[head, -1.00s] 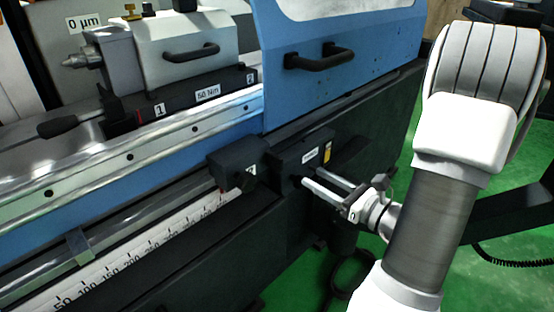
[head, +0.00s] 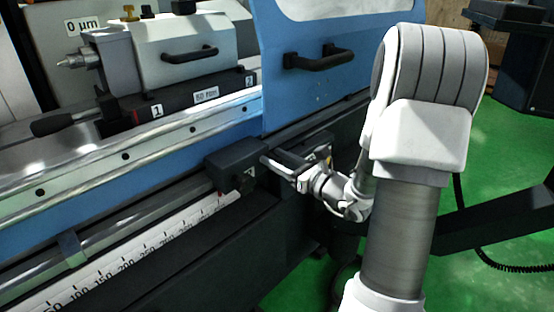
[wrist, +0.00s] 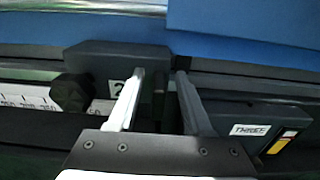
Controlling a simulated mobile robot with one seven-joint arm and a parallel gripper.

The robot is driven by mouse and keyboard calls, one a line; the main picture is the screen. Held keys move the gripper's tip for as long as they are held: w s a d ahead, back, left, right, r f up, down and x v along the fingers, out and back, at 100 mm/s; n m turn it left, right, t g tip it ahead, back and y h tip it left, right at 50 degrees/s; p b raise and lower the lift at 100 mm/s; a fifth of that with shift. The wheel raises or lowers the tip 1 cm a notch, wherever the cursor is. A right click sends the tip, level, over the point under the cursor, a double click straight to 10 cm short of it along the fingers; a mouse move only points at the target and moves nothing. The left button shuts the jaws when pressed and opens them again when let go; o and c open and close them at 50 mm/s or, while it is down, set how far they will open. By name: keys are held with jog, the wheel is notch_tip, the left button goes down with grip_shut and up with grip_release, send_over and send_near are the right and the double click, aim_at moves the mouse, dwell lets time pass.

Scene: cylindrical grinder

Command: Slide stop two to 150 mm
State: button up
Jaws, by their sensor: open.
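Stop two is a dark grey block (head: 237,158) on the rail at the right end of the white scale (head: 130,258), past the 300 mark. A dark knob (head: 246,183) is on its front. In the wrist view the block (wrist: 100,62) has a "2" label, partly covered by my left finger, and its knob (wrist: 70,93) is left of that finger. My gripper (head: 272,158) is open and empty, at the block's right end. In the wrist view my gripper (wrist: 161,74) has one finger over the block's right part and the other beyond its right edge. Contact cannot be told.
A dark housing with a white label (wrist: 250,130) stands right of the stop. The blue door with a black handle (head: 318,58) is above. A rail bracket (head: 70,247) stands farther left by the scale. The rail between bracket and stop looks clear.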

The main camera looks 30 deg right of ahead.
grip_shut()
dwell(1.3)
